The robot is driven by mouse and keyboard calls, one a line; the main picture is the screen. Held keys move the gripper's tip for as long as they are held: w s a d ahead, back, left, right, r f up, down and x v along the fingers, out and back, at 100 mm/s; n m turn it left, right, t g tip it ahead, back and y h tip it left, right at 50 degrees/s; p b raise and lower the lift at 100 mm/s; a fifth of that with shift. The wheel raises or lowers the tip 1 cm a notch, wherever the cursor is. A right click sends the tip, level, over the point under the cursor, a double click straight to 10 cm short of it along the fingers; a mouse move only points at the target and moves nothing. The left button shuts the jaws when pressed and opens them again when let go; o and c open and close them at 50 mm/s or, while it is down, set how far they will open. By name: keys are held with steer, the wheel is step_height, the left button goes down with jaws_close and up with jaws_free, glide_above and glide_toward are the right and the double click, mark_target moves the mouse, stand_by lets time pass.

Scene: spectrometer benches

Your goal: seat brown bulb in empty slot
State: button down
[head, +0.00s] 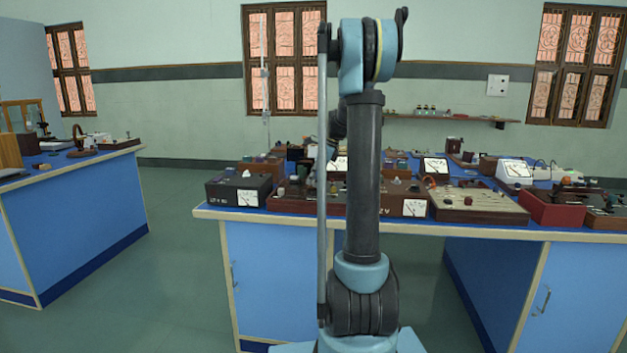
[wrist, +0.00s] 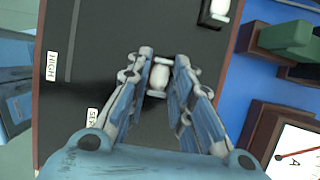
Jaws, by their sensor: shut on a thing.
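My gripper (wrist: 164,57) is shut on a small pale bulb-like piece (wrist: 159,78), held between its two blue fingers. The piece looks whitish here, and I cannot make out brown on it. A dark panel (wrist: 100,60) with white labels lies below it. Whether the piece touches the panel, I cannot tell. Another whitish piece (wrist: 220,9) sits in a black holder at the top edge of the wrist view. No empty slot can be made out. In the head view my arm covers the gripper and the held piece.
A blue-topped bench (head: 215,211) carries several instruments. A black meter box (head: 232,189) stands at its left end, and a wooden board with pegs (head: 480,204) and a red tray (head: 548,209) to the right. A green block (wrist: 287,36) and a meter (wrist: 296,155) lie right of the panel.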

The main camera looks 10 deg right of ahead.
steer(key=c, duration=1.3)
jaws_free()
steer(key=shift+c, duration=0.2)
steer(key=v, duration=1.1)
steer(key=shift+d+r, duration=0.2)
steer(key=shift+r, duration=0.15)
